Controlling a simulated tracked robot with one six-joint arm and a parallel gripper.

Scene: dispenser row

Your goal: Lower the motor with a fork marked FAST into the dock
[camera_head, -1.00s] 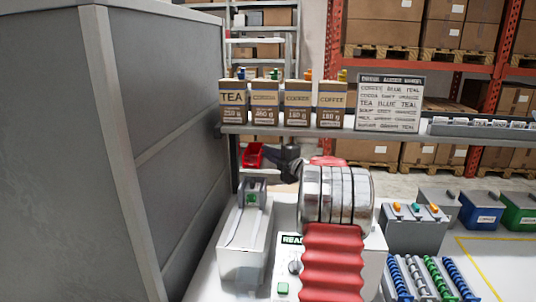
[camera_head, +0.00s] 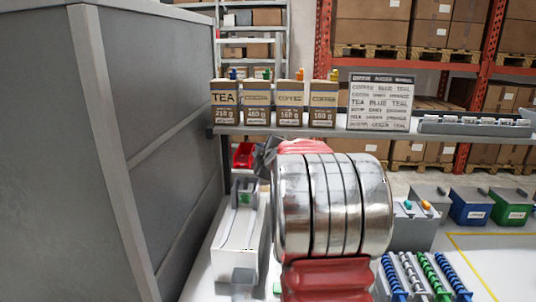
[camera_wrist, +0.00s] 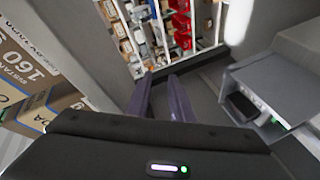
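My gripper (camera_head: 265,157) is partly hidden behind my arm's silver and red links in the head view. In the wrist view its two dark fingers (camera_wrist: 160,84) stand apart with nothing between them. A long light-grey housing (camera_head: 234,247) with an upright grey bracket and a green part stands left of my arm. A grey housing with a dark slot and green light (camera_wrist: 262,100) is right of the fingers in the wrist view. I cannot tell which is the dock. No FAST mark is readable, and I cannot identify the motor.
A tall grey cabinet (camera_head: 145,150) closes off the left. A shelf (camera_head: 280,131) behind carries tea and coffee cartons and a sign board (camera_head: 382,101). At right are a grey box with coloured knobs (camera_head: 408,235), several coil augers (camera_head: 428,278) and lidded bins (camera_head: 470,209).

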